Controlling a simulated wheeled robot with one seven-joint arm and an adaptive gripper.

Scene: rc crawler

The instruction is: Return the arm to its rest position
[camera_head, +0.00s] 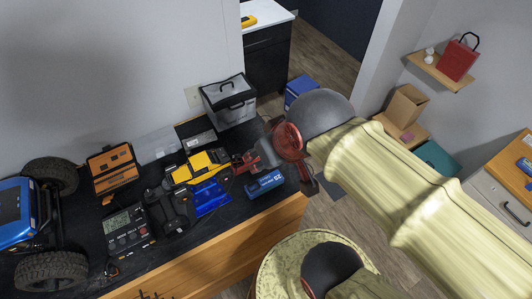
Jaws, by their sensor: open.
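My cream arm reaches in from the right edge, with a dark grey rounded joint near the picture's middle. My gripper (278,176) with its dark red parts is beyond that joint, over the right end of the dark worktop (175,243). It appears open, with nothing seen held in it. A blue battery pack (264,184) shows just below it and to its left. The height of the gripper above the worktop is hard to tell, and my arm hides part of it.
A red bag (459,60) is on a wall shelf. A wooden-topped cabinet (508,190) stands right.

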